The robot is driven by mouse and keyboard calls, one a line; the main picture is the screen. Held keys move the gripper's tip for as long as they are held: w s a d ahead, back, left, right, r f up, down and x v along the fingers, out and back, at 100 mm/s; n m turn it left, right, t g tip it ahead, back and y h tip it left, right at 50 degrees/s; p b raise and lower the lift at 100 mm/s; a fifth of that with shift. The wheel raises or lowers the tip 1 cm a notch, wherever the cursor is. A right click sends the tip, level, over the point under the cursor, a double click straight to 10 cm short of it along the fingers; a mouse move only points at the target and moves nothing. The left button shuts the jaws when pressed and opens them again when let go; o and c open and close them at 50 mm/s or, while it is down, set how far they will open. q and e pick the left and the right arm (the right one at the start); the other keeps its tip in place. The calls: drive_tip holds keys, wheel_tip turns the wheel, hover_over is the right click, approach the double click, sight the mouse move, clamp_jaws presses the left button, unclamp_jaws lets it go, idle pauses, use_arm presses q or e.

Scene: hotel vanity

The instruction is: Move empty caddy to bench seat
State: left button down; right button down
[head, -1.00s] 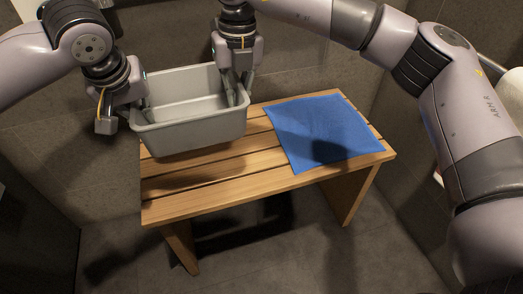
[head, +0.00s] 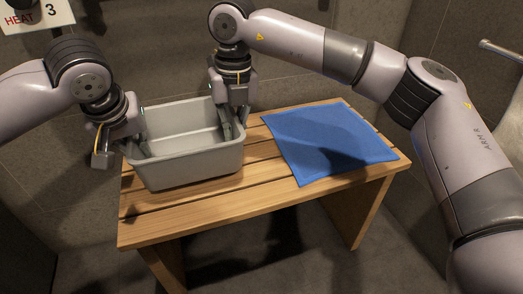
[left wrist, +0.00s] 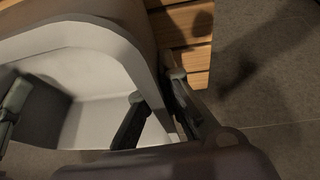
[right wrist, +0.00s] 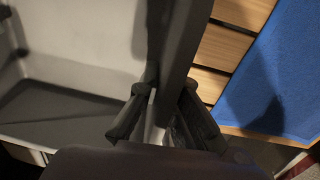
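The empty grey caddy (head: 190,168) is upright at the left end of the wooden slatted bench seat (head: 215,215). It is very low over the slats; I cannot tell whether its base touches them. My left gripper (head: 132,150) is at the caddy's left end, with its fingers either side of the wall (left wrist: 150,75) in the left wrist view. My right gripper (head: 232,122) is at the right end, its fingers either side of the wall (right wrist: 172,50) in the right wrist view. The caddy's underside is hidden.
A blue folded towel (head: 328,145) lies flat on the right part of the bench, a small gap from the caddy. A tiled wall stands close behind the bench. A metal bar (head: 500,52) is at the far right. Bare slats lie in front of the caddy.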

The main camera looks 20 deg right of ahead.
use_arm(q)
drive_tip(key=shift+a+f, duration=0.1)
drive_tip(key=shift+a, duration=0.1)
use_arm(e)
drive_tip(key=shift+d+f, duration=0.15)
